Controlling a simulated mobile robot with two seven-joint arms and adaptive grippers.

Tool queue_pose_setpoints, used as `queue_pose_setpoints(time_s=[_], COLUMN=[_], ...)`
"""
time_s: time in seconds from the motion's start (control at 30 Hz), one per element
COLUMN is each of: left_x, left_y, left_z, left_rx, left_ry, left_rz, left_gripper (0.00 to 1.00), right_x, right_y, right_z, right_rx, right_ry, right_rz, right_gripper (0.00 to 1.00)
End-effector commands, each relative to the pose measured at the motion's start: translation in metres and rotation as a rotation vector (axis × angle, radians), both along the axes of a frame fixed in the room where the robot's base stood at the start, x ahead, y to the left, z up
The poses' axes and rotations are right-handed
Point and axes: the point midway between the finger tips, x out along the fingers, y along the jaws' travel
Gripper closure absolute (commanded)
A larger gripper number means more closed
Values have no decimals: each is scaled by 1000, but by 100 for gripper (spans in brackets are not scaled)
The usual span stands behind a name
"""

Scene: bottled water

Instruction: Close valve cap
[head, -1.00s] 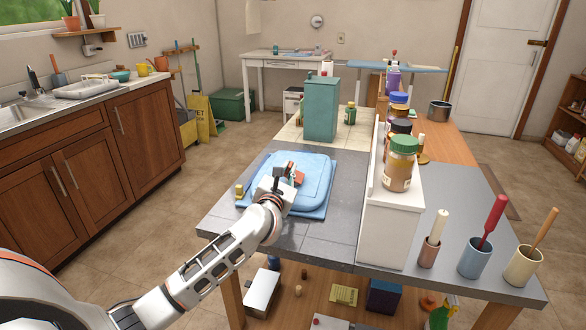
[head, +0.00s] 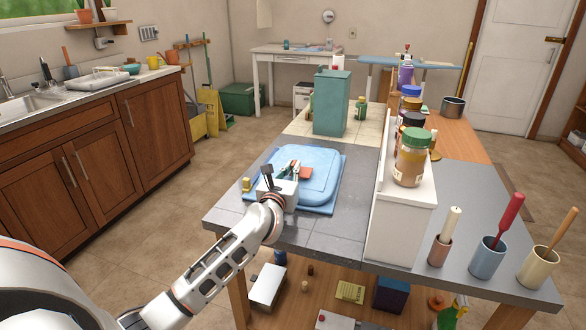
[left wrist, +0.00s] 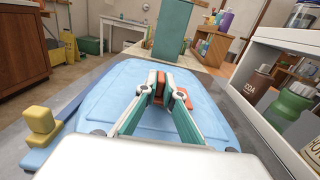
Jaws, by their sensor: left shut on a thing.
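A light-blue, rounded, flat water container (head: 322,180) lies on a blue base on the grey tabletop; it also fills the middle of the left wrist view (left wrist: 95,110). A small orange-red piece (head: 306,173), seemingly the valve cap, shows at my left gripper (head: 294,170). In the left wrist view, the orange-red piece (left wrist: 184,97) sits at the fingertips (left wrist: 161,82), partly hidden by them. My left gripper is shut on it, above the container's top. The valve's exact state is hidden by the fingers. My right gripper is not in view.
A small yellow block-like part (head: 246,184) sits at the container's left side. A teal box (head: 331,103) stands behind it. A white shelf (head: 400,225) with several jars borders it on the right. Cups with handled tools (head: 487,260) stand at front right.

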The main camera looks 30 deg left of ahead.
Motion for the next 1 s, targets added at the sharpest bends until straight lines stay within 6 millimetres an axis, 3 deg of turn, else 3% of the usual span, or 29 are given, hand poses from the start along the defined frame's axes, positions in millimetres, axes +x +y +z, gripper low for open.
queue_pose_setpoints(time_s=[0.2,0.23,0.27,0.3,0.73,1.0], left_x=[0,0,0,0,-7,-54], left_y=[0,0,0,0,-2,-17], left_z=[-1,-1,-1,-1,-1,-2], left_rx=[-3,-3,-2,-2,0,-2], left_ry=[1,1,2,2,1,3], left_rz=[1,1,1,1,-1,-1], left_gripper=[100,84,77,75,75,75], right_x=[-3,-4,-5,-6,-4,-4], right_y=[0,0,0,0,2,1], right_z=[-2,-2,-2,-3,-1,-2], right_rx=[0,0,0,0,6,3], right_ry=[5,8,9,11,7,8], right_rz=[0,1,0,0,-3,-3], right_gripper=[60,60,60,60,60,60])
